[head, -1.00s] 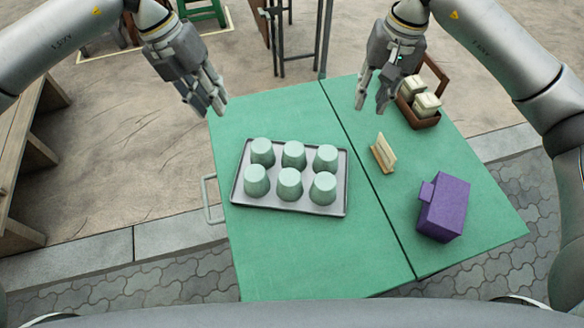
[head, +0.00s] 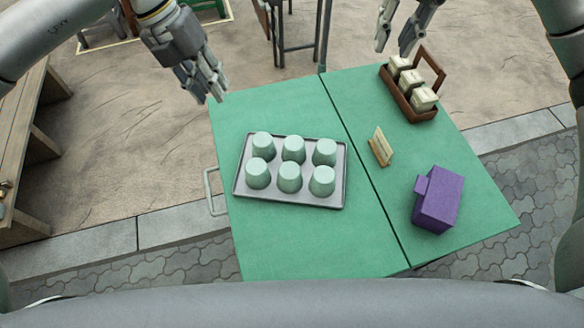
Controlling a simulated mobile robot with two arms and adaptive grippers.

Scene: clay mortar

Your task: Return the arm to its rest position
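My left gripper (head: 210,97) hangs over the ground just beyond the far left corner of the green table (head: 300,250). Its fingers look apart, seen at a slant, with nothing between them. My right gripper (head: 391,50) is at the top edge of the head view, beyond the table's far edge and left of the wooden carrier (head: 431,68). Its fingers are spread and empty. Both grippers are clear of everything on the table.
A grey tray (head: 241,190) with several pale green cups stands on the table's left half. On the right half are a small card stand (head: 380,147), a purple box (head: 438,201) and the carrier with pale blocks (head: 411,80). The table's front is clear.

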